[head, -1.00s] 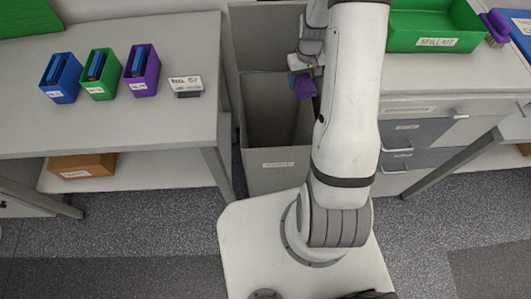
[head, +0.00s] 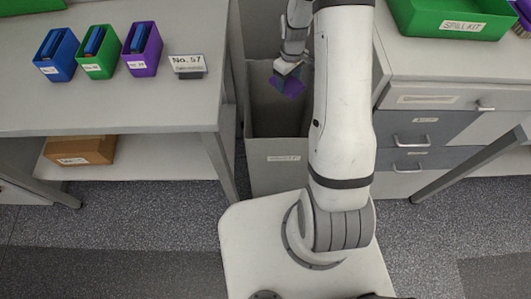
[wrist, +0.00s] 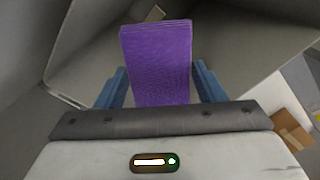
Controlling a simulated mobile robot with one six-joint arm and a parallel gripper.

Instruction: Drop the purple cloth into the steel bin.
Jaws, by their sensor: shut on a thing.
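The purple cloth (wrist: 157,62) is held between the blue fingers of my gripper (wrist: 160,88) in the wrist view. In the head view the cloth (head: 291,87) hangs from my gripper (head: 286,78), over the open top of the steel bin (head: 277,176). The bin is a tall grey box with a label on its front, standing between the two benches. In the wrist view its grey walls (wrist: 95,45) spread around the cloth. Part of the bin's right side is hidden behind my arm in the head view.
The left bench (head: 120,105) holds blue, green and purple holders and a sign (head: 187,66). A cardboard box (head: 80,150) sits on its lower shelf. On the right, a green spill kit tray (head: 455,22) stands on a bench with drawers (head: 418,130).

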